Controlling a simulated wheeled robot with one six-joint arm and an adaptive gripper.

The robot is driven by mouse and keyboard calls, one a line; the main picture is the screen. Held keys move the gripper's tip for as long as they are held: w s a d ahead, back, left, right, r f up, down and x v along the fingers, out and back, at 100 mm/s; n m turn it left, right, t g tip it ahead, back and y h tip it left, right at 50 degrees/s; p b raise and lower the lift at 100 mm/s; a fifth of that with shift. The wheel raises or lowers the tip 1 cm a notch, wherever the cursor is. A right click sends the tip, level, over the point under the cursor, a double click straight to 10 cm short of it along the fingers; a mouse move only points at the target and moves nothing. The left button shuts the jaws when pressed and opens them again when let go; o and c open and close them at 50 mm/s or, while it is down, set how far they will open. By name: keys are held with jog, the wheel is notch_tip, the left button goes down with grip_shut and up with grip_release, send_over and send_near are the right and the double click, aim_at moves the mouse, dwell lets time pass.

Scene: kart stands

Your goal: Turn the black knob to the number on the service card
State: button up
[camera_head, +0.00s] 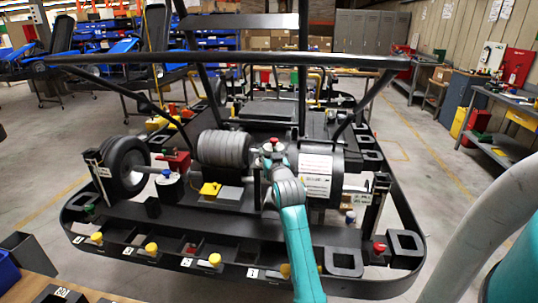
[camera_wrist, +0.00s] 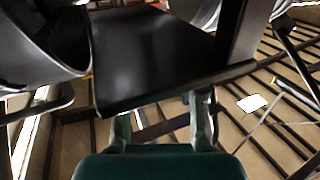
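My gripper (camera_wrist: 162,118) shows in the wrist view with its two green fingers apart and nothing between them. A dark flat panel lies just beyond the fingertips. In the head view my teal arm reaches over the kart's middle, and the fingers cannot be made out. A white label (camera_head: 315,174) with print too small to read is on the black cylinder right of my arm; I cannot tell if it is the service card. I cannot pick out the black knob for sure in either view.
The kart's black frame (camera_head: 225,240) has several yellow knobs and small white tags along its front rail. A red knob (camera_head: 379,247) is at its front right. A thick black bar (camera_head: 230,60) crosses above. A wheel (camera_head: 127,166) stands at left.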

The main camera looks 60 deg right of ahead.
jog(key=c, duration=0.4)
jog(key=shift+c, duration=0.2)
jog(key=shift+m+g+h, duration=0.4)
jog(key=shift+g, duration=0.1)
jog(key=shift+w+a+m+g+h, duration=0.1)
jog(key=shift+m+g+h, duration=0.65)
jog(key=shift+g, duration=0.25)
jog(key=m+g+h, duration=0.1)
jog(key=m+g, duration=0.1)
jog(key=g, duration=0.1)
jog(key=m+g+h, duration=0.1)
jog(key=m+g, duration=0.1)
jog(key=g, duration=0.1)
jog(key=shift+h, duration=0.25)
jog(key=m+g, duration=0.2)
jog(key=g, duration=0.2)
jog(key=m+g, duration=0.3)
jog(key=g, duration=0.1)
jog(key=shift+m, duration=0.35)
jog(key=shift+m+g+y, duration=0.65)
jog(key=shift+m+g, duration=0.25)
jog(key=shift+g, duration=0.5)
jog(key=shift+m+g+y, duration=0.65)
jog(key=shift+m+g, duration=0.25)
jog(key=shift+g, duration=0.5)
jog(key=shift+f+g, duration=0.1)
jog(key=shift+g, duration=0.2)
